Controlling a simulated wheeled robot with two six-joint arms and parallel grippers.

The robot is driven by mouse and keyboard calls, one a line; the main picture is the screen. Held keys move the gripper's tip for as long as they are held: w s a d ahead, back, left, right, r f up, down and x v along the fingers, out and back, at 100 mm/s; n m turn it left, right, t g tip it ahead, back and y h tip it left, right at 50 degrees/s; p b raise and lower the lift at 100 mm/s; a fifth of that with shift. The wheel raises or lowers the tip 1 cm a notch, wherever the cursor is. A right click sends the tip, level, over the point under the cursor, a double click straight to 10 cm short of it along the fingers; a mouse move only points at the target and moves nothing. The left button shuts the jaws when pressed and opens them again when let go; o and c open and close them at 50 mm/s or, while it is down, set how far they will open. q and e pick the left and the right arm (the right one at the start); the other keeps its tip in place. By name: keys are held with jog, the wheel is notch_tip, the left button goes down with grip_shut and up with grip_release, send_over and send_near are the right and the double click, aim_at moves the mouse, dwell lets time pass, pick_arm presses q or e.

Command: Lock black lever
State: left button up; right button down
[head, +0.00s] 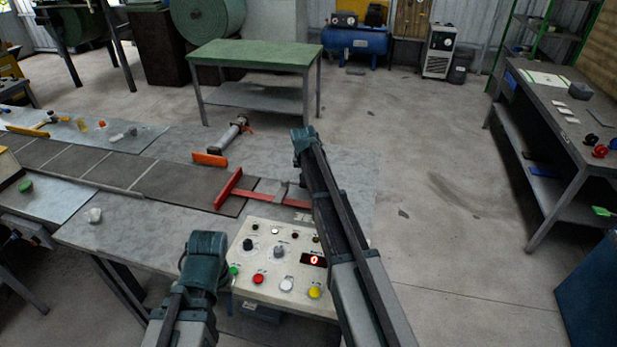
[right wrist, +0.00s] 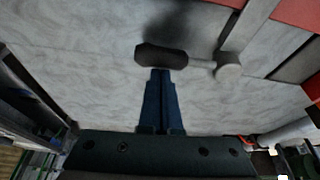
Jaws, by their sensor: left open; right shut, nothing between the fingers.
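The black lever grip (right wrist: 160,57) shows in the right wrist view, lying across just beyond my fingertips, with a grey rod running right to a round pivot (right wrist: 228,68). My right gripper (right wrist: 161,72) is shut and empty, its blue fingertips at the lower edge of the grip; I cannot tell if they touch. In the head view my right gripper (head: 304,138) is over the far side of the grey table, and my arm seems to hide the lever. My left gripper (head: 206,242) is open, left of the control panel and away from the lever.
A control panel (head: 262,292) with knobs and coloured buttons stands at the near table edge. A red bar (head: 229,188) and an orange block (head: 210,159) flank the dark conveyor strip (head: 165,180).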

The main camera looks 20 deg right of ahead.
jog(key=shift+w, duration=0.1)
jog(key=shift+w+d+r, duration=0.15)
jog(key=shift+w+d, duration=0.15)
jog(key=shift+w, duration=0.1)
jog(key=shift+w+d+r+p, duration=0.4)
jog(key=shift+w+p, duration=0.05)
jog(key=shift+w, duration=0.15)
jog(key=shift+w+d+r+p, duration=0.35)
jog(key=shift+w+p, duration=0.1)
jog(key=shift+w, duration=0.1)
jog(key=p+v, duration=0.8)
jog(key=v, duration=0.1)
jog(key=shift+a, duration=0.2)
jog(key=shift+s+f, duration=0.1)
